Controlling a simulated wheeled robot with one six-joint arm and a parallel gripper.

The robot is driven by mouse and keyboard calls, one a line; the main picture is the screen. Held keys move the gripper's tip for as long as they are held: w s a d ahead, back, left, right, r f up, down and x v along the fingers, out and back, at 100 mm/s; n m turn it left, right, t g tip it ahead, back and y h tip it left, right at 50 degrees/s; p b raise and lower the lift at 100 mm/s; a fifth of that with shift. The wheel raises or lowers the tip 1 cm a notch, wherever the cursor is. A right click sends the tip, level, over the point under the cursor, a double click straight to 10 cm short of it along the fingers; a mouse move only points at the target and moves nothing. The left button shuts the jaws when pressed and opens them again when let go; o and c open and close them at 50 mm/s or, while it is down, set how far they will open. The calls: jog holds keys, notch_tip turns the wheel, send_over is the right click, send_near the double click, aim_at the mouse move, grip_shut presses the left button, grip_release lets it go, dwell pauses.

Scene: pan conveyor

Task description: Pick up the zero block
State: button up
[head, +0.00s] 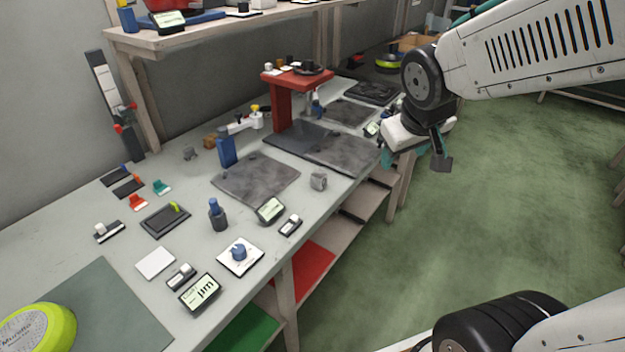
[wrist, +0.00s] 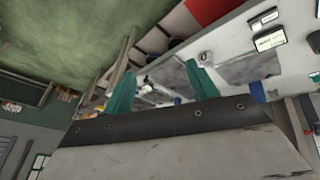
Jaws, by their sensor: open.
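My gripper (head: 388,154) hangs beyond the right edge of the workbench in the head view, apart from everything on it. In the wrist view my gripper (wrist: 160,72) has its two teal fingers spread, with nothing between them. I cannot tell for sure which thing is the zero block. The grey piece also seems to show in the wrist view (wrist: 204,56).
The grey workbench (head: 60,240) carries dark stone plates (head: 256,180), a red stand (head: 283,100), a blue-based stand (head: 227,150), display units (head: 200,292) and a blue-topped bottle (head: 217,214). A shelf (head: 180,40) overhangs the back. Green floor (head: 480,220) is open at right.

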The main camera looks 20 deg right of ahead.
jog(key=w+d+f+n+t+y, duration=0.1)
jog(key=w+f+n+t, duration=0.1)
jog(key=w+f, duration=0.45)
jog(key=w+f+n+t+y, duration=0.1)
jog(key=w+f+n+t, duration=0.15)
jog(key=w, duration=0.65)
jog(key=n+t+y, duration=0.2)
jog(key=y, duration=0.5)
send_near(314, 177)
jog(key=shift+g, duration=0.25)
jog(key=w, duration=0.1)
jog(key=w+d+f, duration=0.1)
jog(key=w, duration=0.1)
jog(key=w+f, duration=0.1)
jog(key=shift+w+d+f, duration=0.2)
jog(key=shift+w, duration=0.05)
jog(key=shift+s+a+f+y, duration=0.1)
jog(key=shift+a+f+y, duration=0.3)
jog(key=shift+a+y, duration=0.1)
jog(key=shift+w+a+f, duration=0.15)
jog(key=shift+w+a, duration=0.05)
jog(key=shift+a, duration=0.05)
jog(key=x, duration=0.7)
jog(key=shift+r, duration=0.2)
jog(key=c, duration=1.2)
grip_shut()
